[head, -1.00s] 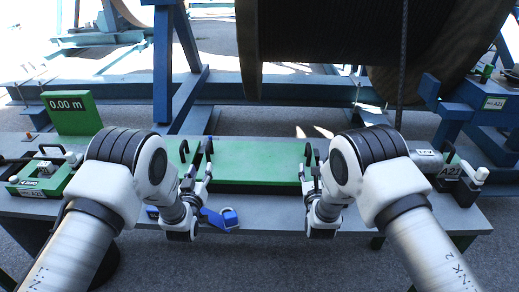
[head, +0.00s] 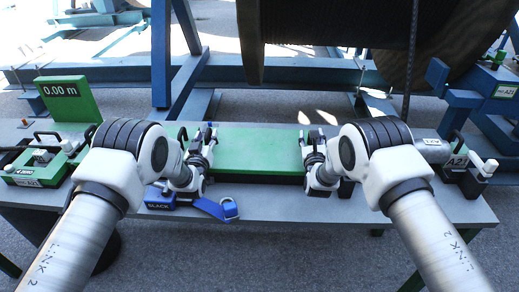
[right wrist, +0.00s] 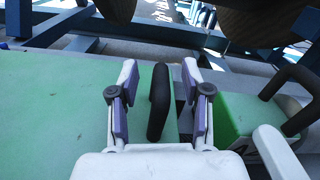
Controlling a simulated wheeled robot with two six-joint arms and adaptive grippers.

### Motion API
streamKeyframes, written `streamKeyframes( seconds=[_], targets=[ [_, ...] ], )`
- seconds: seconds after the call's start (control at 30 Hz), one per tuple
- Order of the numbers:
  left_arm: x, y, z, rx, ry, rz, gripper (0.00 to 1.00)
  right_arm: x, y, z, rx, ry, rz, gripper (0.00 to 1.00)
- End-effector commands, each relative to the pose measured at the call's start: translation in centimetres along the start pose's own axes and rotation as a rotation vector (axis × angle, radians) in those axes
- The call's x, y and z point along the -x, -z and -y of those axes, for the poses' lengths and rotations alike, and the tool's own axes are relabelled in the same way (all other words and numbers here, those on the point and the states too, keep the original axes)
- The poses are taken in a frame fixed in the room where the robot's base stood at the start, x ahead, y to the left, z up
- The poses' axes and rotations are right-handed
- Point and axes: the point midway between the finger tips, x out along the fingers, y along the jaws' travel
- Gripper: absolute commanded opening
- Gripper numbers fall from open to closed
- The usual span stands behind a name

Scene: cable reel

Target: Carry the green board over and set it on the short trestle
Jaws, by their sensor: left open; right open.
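The green board (head: 258,150) lies flat on the grey table, between my two grippers. In the right wrist view its green top (right wrist: 55,110) fills the left side. My right gripper (right wrist: 160,90) is open, with a black upright handle (right wrist: 158,102) between its fingers; a gap shows on each side. In the head view this gripper (head: 312,142) is at the board's right end. My left gripper (head: 203,140) is open at the board's left end, where a black handle (head: 182,137) shows; whether it stands between the fingers I cannot tell. I cannot pick out the short trestle.
A green display (head: 68,100) reading 0.00 m and a green device (head: 38,168) are at left. A big reel (head: 330,22) stands behind.

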Motion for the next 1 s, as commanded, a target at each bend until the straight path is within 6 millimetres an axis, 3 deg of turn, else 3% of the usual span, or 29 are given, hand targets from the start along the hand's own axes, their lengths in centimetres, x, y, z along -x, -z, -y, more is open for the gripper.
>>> streamKeyframes(
  seconds=[0.13, 0.4, 0.43, 0.53, 0.57, 1.0],
  targets=[
    [-1.18, -0.02, 0.04, 0.0, 0.0, 0.0, 0.46, -1.19, 0.02, 0.06, 0.001, 0.001, 0.0, 0.48],
    [-1.36, -0.01, 0.02, -0.001, 0.0, 0.001, 0.46, -1.36, 0.0, 0.05, 0.001, 0.0, 0.0, 0.48],
    [-1.35, -0.01, 0.02, -0.001, 0.0, 0.001, 0.38, -1.36, 0.0, 0.04, 0.001, 0.0, 0.0, 0.41],
    [-1.34, -0.01, 0.01, 0.0, 0.0, 0.001, 0.03, -1.35, 0.0, 0.04, 0.001, 0.0, 0.0, 0.06],
    [-1.34, -0.01, 0.01, 0.0, 0.0, 0.001, 0.0, -1.35, 0.0, 0.04, 0.001, 0.0, 0.0, 0.0],
    [-1.38, 0.54, -0.09, 0.0, 0.0, -0.002, 0.0, -1.37, -0.54, 0.12, 0.002, 0.0, 0.002, 0.0]
  ],
)
